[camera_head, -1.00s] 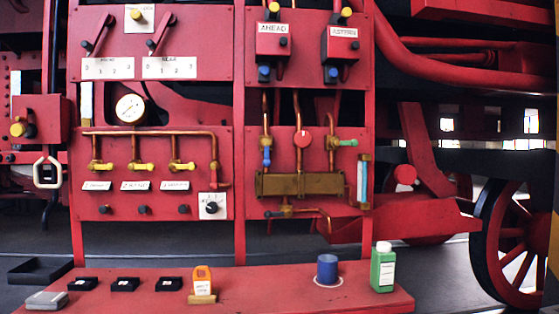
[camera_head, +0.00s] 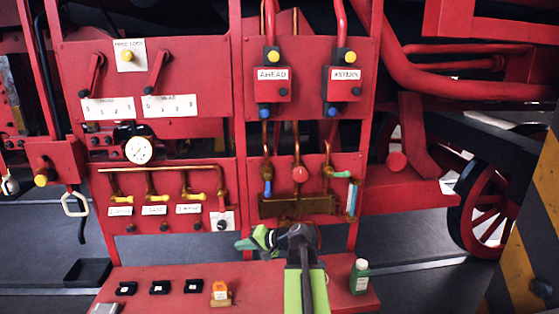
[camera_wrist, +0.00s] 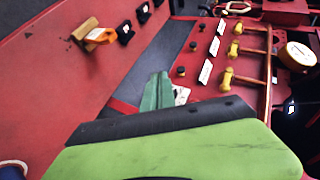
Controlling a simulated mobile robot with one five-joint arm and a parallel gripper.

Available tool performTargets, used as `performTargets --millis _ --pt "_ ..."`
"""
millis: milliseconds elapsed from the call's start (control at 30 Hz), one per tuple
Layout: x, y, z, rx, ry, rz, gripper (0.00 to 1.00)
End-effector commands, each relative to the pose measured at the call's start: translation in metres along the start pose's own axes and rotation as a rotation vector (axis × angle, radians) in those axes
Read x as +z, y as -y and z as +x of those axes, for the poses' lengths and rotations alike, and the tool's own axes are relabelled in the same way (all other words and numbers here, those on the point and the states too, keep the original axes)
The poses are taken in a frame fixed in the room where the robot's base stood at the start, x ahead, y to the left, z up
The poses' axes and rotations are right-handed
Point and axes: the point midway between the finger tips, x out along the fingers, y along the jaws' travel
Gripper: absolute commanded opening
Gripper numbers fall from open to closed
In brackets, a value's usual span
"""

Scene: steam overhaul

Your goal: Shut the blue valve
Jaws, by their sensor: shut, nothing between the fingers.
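The blue valve (camera_head: 267,188) is a short blue lever on the left copper pipe of the lower right red panel. It hangs roughly vertical, in line with its pipe. A red round valve (camera_head: 300,174) and a green lever valve (camera_head: 343,174) sit to its right. My gripper (camera_head: 243,243) is below and slightly left of the blue valve, apart from it, above the red table. In the wrist view its green fingers (camera_wrist: 158,92) are together and empty. The blue valve does not show in the wrist view.
A brass block (camera_head: 298,206) sits below the valves. Yellow valves (camera_head: 157,198) and a gauge (camera_head: 139,150) are to the left. The red table (camera_head: 255,285) holds black blocks, an orange-tagged piece (camera_head: 221,291) and a green bottle (camera_head: 360,276).

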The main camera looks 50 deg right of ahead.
Motion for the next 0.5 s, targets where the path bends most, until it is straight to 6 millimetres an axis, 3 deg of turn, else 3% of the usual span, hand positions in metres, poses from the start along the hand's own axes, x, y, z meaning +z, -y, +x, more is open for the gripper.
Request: performTargets --millis 33,100,200,333,500 --pt "-0.049 0.010 -0.051 -0.055 -0.104 0.063 0.00" --pt "-0.093 0.004 -0.102 -0.132 -0.229 0.133 0.00" --pt "-0.136 -0.003 -0.164 -0.213 -0.364 0.200 0.00" --pt "-0.161 -0.010 -0.208 -0.269 -0.457 0.242 0.00" --pt "-0.166 -0.013 -0.218 -0.284 -0.479 0.252 0.00"
